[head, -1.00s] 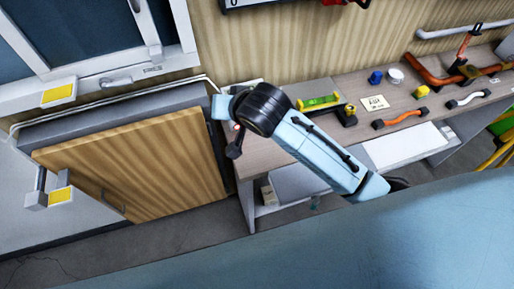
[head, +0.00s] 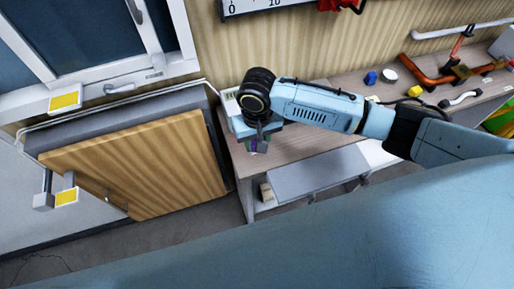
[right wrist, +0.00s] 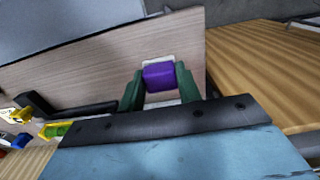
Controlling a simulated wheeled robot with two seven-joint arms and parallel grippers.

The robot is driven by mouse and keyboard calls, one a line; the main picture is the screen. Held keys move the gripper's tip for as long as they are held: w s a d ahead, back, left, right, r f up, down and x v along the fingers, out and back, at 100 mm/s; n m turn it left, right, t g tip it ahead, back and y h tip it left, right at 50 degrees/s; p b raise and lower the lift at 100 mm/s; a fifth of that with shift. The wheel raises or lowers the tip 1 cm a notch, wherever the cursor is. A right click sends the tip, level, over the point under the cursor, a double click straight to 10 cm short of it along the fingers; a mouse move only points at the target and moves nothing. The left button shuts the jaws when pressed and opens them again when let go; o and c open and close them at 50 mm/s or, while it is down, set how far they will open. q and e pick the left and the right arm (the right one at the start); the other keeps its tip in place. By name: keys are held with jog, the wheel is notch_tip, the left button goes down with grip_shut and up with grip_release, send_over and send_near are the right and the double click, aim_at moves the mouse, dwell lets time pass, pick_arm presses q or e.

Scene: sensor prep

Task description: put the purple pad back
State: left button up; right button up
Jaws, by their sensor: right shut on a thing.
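The purple pad (right wrist: 159,76) is a small block between the two green fingers of my right gripper (right wrist: 160,84) in the right wrist view. The gripper is shut on it. A pale, whitish piece shows just behind the pad against the wood-grain table top; whether the pad touches it I cannot tell. In the head view my right gripper (head: 256,143) is over the left end of the workbench (head: 300,143), largely hidden under my wrist, with only a bit of purple showing. My left gripper is not in view.
A wooden cabinet door (head: 140,165) stands left of the workbench. A blue item (head: 370,78), a white round item (head: 390,75), a yellow item (head: 415,91) and orange pipes (head: 430,72) lie farther right. A grey panel (head: 318,173) sits below the bench top.

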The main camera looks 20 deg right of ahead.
notch_tip(320, 180, down, 4)
jog(key=shift+r, duration=0.1)
jog(key=shift+s, duration=0.15)
jog(key=o, duration=1.1)
notch_tip(320, 180, up, 12)
jog(key=shift+p, duration=0.5)
